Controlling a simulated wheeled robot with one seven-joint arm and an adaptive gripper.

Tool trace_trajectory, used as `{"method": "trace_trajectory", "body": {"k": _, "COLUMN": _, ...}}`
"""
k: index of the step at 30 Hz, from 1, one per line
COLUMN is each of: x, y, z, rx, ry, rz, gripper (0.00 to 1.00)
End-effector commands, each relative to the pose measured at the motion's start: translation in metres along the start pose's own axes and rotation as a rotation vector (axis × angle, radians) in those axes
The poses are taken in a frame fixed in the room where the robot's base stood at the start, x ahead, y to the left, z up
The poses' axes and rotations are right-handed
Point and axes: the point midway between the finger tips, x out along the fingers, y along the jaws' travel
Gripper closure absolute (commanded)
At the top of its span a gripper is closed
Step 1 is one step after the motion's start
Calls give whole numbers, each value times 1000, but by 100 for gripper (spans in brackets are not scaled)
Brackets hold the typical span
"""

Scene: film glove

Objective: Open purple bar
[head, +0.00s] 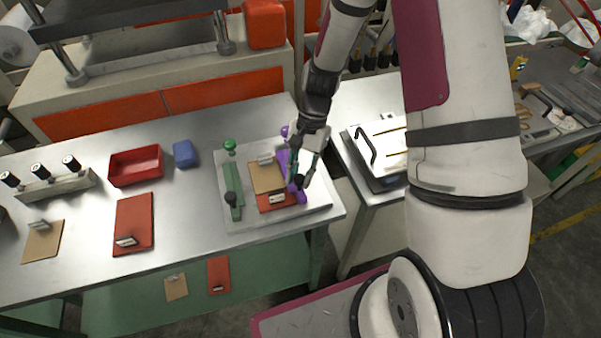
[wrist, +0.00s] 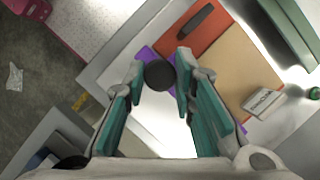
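The purple bar (head: 283,160) lies along the right side of a pale board, beside an orange plate and a tan plate. My gripper (head: 302,179) points down over its near end and hides part of it. In the wrist view, my gripper's teal fingers (wrist: 160,62) are apart, one on each side of a round black knob (wrist: 160,76) at the purple bar (wrist: 146,54). The knob nearly fills the gap between the fingertips. I cannot tell whether either finger touches it.
A green bar (head: 232,190) with a dark knob stands on the board's left side. A red tray (head: 135,166) and a blue block (head: 185,154) sit farther left. A second table (head: 378,195) with a white-lidded device stands to the right, across a gap.

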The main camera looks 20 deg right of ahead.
Motion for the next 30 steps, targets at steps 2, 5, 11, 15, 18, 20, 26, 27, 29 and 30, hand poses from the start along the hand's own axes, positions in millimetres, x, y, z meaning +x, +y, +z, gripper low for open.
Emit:
{"method": "trace_trajectory", "body": {"k": 2, "x": 0, "y": 0, "z": 0, "rx": 0, "ry": 0, "rz": 0, "gripper": 100}}
{"method": "trace_trajectory", "body": {"k": 5, "x": -2, "y": 4, "z": -4, "rx": 2, "ry": 1, "rz": -1, "gripper": 100}}
{"method": "trace_trajectory", "body": {"k": 11, "x": -10, "y": 25, "z": -25, "rx": 5, "ry": 1, "rz": -2, "gripper": 100}}
{"method": "trace_trajectory", "body": {"k": 15, "x": -12, "y": 31, "z": -29, "rx": 2, "ry": 0, "rz": -1, "gripper": 100}}
{"method": "trace_trajectory", "body": {"k": 18, "x": -12, "y": 31, "z": -29, "rx": 1, "ry": 0, "rz": -1, "gripper": 100}}
{"method": "trace_trajectory", "body": {"k": 20, "x": -12, "y": 30, "z": -29, "rx": 1, "ry": 0, "rz": -1, "gripper": 100}}
{"method": "trace_trajectory", "body": {"k": 26, "x": -12, "y": 30, "z": -28, "rx": 1, "ry": 0, "rz": -1, "gripper": 56}}
{"method": "trace_trajectory", "body": {"k": 27, "x": -12, "y": 30, "z": -28, "rx": 1, "ry": 0, "rz": -1, "gripper": 56}}
{"method": "trace_trajectory", "body": {"k": 29, "x": -12, "y": 30, "z": -28, "rx": 1, "ry": 0, "rz": -1, "gripper": 56}}
{"method": "trace_trajectory", "body": {"k": 30, "x": -12, "y": 30, "z": -28, "rx": 1, "ry": 0, "rz": -1, "gripper": 56}}
